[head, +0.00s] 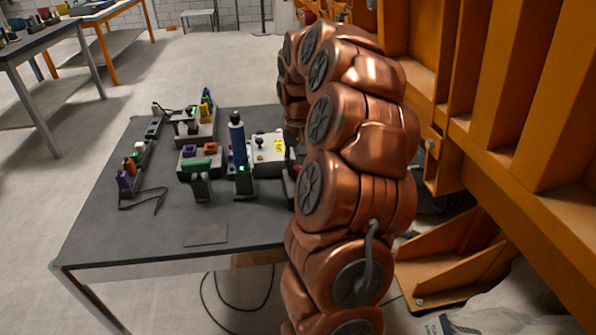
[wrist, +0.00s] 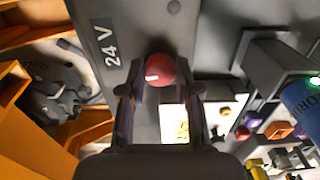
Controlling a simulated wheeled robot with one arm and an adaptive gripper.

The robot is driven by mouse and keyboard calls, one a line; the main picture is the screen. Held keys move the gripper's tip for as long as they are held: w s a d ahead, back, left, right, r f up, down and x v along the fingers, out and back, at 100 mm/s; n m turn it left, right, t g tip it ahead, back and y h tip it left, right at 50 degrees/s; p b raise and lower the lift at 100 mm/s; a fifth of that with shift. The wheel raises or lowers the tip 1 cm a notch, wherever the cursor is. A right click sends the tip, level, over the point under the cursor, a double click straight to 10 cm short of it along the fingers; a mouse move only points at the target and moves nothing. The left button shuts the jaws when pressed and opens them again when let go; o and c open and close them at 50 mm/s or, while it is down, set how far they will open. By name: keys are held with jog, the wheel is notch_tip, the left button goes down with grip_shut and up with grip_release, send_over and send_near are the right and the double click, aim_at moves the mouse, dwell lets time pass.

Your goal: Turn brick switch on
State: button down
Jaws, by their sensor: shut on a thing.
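In the wrist view a dark grey brick (wrist: 115,20) carries a white "24 V" label (wrist: 105,42). A red round knob (wrist: 160,69) shows at the brick's near edge. My gripper (wrist: 159,88) has its two fingertips on either side of the red knob and is shut on it. Whether the knob is the brick's switch, and how it is set, I cannot tell. In the head view my copper arm covers the gripper and most of what is around it at the table's right side.
The grey table (head: 120,220) holds a blue cylinder (head: 237,140) on a stand, a box with a yellow label (head: 268,152), a green part (head: 197,163) and several small blocks at the left. Its front left is clear. An orange frame (head: 480,90) stands at the right.

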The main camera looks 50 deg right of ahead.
aim_at(298, 168)
jog(key=m+b, duration=0.2)
jog(key=m, duration=0.1)
jog(key=shift+d+f+m, duration=0.1)
jog(key=shift+m, duration=0.2)
jog(key=shift+m+b, duration=0.55)
jog(key=shift+m, duration=1.25)
jog(key=c, duration=0.8)
grip_release()
jog(key=shift+r, duration=0.25)
notch_tip(298, 168, up, 12)
jog(key=shift+f, duration=0.15)
